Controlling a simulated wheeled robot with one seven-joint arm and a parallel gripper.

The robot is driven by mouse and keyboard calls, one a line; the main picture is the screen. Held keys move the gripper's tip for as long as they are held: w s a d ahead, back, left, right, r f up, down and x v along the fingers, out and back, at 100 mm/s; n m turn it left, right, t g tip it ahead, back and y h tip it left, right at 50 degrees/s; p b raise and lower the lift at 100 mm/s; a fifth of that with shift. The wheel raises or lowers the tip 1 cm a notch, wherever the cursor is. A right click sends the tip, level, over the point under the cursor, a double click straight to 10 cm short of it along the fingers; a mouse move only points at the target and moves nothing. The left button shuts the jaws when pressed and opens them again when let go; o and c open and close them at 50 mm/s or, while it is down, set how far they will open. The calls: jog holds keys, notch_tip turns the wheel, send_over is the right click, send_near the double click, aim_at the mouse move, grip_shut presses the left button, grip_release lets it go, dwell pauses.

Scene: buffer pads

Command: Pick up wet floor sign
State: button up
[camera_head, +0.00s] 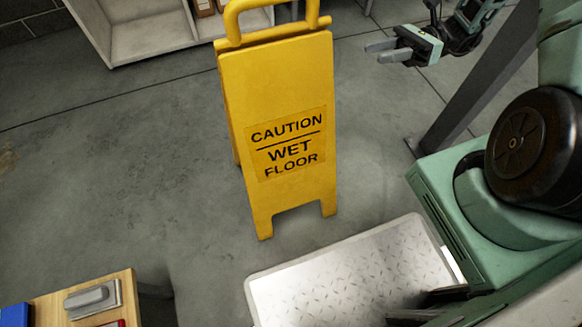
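The yellow wet floor sign (287,130) stands upright on the grey floor in the head view, with "CAUTION WET FLOOR" on its front panel. A loop handle (278,20) is at its top, partly cut off by the picture's edge. A strip of its rear panel shows behind the left edge. My gripper (375,52) is at the upper right, to the right of the sign's top and apart from it in the picture. Its two grey fingers point left with a gap between them, and nothing shows between them.
A white shelf unit (150,42) with small boxes stands at the back. A wooden-topped table (52,308) with a grey item (92,298) and a blue item (14,315) is at the lower left. The floor left of the sign is clear.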

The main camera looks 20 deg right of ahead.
jog(key=b, duration=0.3)
send_near(311, 65)
jog(key=a, duration=0.5)
jog(key=a+b, duration=0.2)
jog(key=a+f, duration=0.1)
jog(key=a, duration=0.1)
jog(key=shift+w+b, duration=0.25)
jog(key=shift+b, duration=0.15)
jog(key=shift+a+r, duration=0.15)
jog(key=shift+a, duration=0.25)
grip_shut()
jog(key=shift+r, duration=0.1)
